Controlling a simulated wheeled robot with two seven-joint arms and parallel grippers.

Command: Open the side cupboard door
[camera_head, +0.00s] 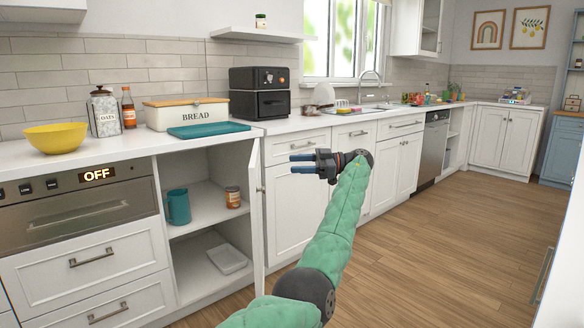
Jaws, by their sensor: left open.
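A white cupboard (207,249) under the counter stands open, between the oven and drawer unit and the white cabinets to its right. Its door (257,215) is swung outward and shows almost edge-on at the opening's right side. Inside, a teal mug (178,206) and a small orange-labelled can (233,197) stand on the upper shelf, and a white tray (227,260) lies below. My left gripper (291,164) points left, open and empty, to the right of the door's upper part. No contact with the door is visible. My right gripper is not in view.
The wooden floor (440,235) is clear. A white front with a handle borders the right edge.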

